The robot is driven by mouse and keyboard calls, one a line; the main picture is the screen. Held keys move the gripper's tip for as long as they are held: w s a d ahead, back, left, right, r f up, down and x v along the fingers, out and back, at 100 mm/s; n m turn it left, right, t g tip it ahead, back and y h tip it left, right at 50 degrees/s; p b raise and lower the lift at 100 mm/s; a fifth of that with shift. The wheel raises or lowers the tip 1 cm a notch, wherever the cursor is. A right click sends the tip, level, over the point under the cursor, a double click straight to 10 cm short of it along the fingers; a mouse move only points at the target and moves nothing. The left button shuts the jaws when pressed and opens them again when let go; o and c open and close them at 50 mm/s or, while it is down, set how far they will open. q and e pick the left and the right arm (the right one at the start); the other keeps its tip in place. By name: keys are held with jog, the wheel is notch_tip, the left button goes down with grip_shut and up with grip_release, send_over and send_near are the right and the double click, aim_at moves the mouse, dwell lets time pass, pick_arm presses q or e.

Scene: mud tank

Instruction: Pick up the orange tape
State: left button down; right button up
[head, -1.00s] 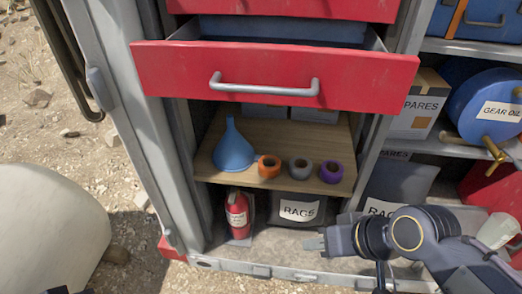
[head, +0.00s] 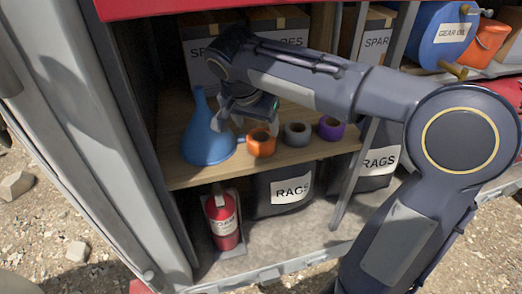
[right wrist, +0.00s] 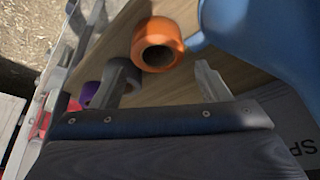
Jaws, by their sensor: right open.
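The orange tape (head: 261,142) is an upright roll on the wooden shelf (head: 181,176), between the blue funnel and the grey tape. My right gripper (head: 245,120) reaches in over the shelf, just behind and above the orange tape. In the right wrist view the orange tape (right wrist: 158,43) shows just beyond the fingertips, roughly between the two open fingers (right wrist: 162,75). The gripper is empty. I cannot tell in the head view whether a finger touches the tape. My left gripper is not in view.
The blue funnel (head: 207,140) stands close left of the orange tape. The grey tape (head: 297,134) and purple tape (head: 331,127) stand to its right. Cardboard boxes (head: 205,73) stand behind. A red drawer (head: 150,8) overhangs above. A fire extinguisher (head: 222,220) and rags bin (head: 280,192) are below.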

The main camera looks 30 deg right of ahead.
aim_at(260, 139)
jog(key=x, duration=0.5)
jog(key=shift+s+a+f+b, duration=0.1)
jog(key=shift+s+f+b, duration=0.2)
jog(key=shift+f, duration=0.25)
jog(key=shift+w+f, duration=0.15)
jog(key=shift+f, duration=0.3)
jog(key=c, duration=0.6)
